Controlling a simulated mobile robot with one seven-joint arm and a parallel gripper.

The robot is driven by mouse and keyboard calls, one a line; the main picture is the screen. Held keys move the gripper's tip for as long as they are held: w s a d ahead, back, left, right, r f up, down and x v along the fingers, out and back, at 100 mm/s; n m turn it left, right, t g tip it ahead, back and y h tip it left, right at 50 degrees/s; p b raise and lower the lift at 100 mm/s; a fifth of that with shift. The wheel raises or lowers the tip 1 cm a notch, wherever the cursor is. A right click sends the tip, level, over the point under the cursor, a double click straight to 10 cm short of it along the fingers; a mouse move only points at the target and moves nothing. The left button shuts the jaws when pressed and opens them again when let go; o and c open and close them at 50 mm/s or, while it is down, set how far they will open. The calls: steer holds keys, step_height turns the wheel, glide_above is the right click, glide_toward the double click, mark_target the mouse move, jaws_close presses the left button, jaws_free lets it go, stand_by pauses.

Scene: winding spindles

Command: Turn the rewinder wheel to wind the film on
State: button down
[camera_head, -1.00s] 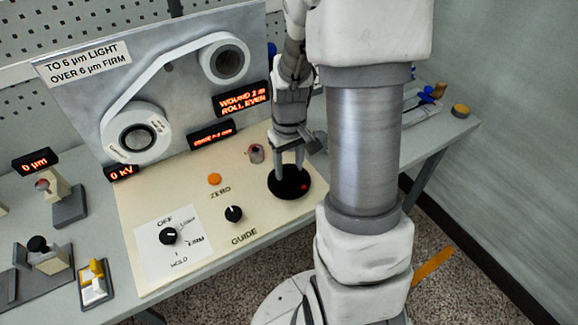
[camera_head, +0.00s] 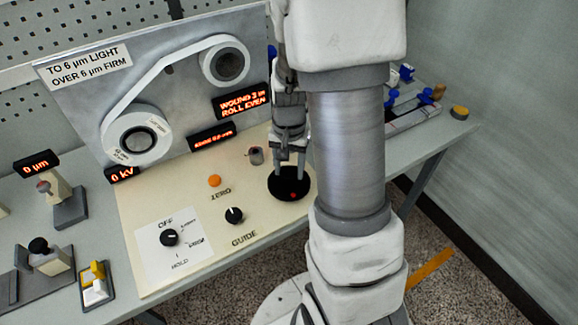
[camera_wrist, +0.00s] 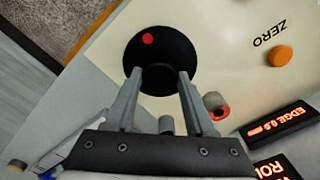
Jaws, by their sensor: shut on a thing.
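The black round rewinder wheel (camera_head: 272,187) lies on the cream panel; its red dot is at the near side in the head view. It also shows in the wrist view (camera_wrist: 150,48). My gripper (camera_head: 290,168) points down over the wheel. In the wrist view its two fingers (camera_wrist: 160,73) stand apart against the wheel and are shut on it; the exact contact is hard to see. White film (camera_head: 160,75) runs between the lower left roll (camera_head: 113,128) and the upper right roll (camera_head: 241,60). A display (camera_head: 242,101) reads WOUND 3 m, ROLL EVEN.
On the panel are an orange ZERO button (camera_head: 214,181), the GUIDE knob (camera_head: 234,215), a mode knob (camera_head: 169,237) and a small grey-red cylinder (camera_head: 256,156) close to my gripper. Small stands and a yellow-topped block (camera_head: 95,284) are at left.

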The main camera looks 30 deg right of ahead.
mark_target(289, 172)
steer(key=shift+m, duration=0.3)
steer(key=shift+c, duration=1.3)
jaws_free()
step_height(289, 172, up, 18)
steer(key=p, duration=0.2)
steer(key=shift+f, duration=0.25)
